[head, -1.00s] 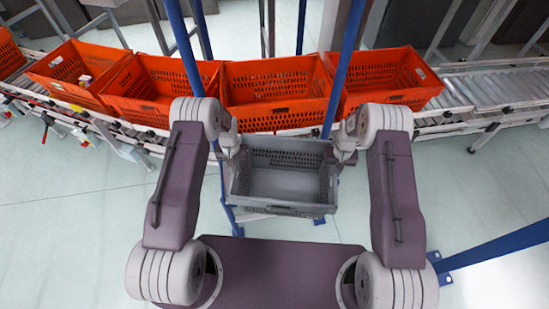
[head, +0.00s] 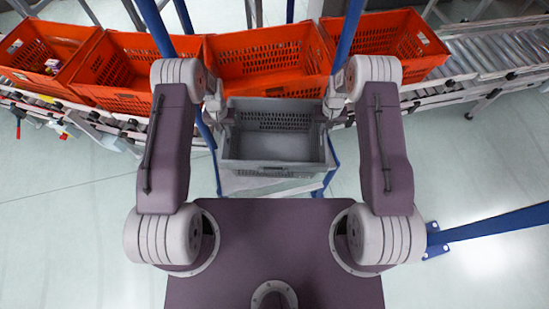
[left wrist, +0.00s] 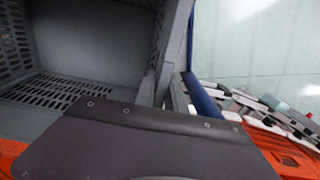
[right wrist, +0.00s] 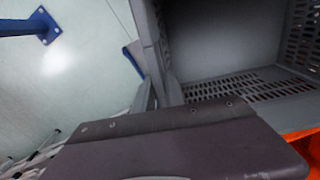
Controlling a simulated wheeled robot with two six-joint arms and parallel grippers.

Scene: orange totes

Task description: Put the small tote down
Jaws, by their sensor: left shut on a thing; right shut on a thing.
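The small grey tote (head: 272,147) is held between my two grippers in the head view, upright and empty. My left gripper (head: 222,112) is shut on its left side and my right gripper (head: 326,110) is shut on its right side. The fingertips are hardly visible. The tote's grey inside also shows in the left wrist view (left wrist: 95,40) and in the right wrist view (right wrist: 222,40). A blue-framed stand with a grey top (head: 250,184) shows beneath and in front of the tote. I cannot tell whether the tote touches it.
Large orange totes (head: 265,52) stand in a row on a roller conveyor (head: 490,52) just behind the grey tote. Blue posts (head: 349,32) rise on both sides. A blue beam (head: 490,222) crosses the floor at the right. Open floor (head: 80,205) lies to the left.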

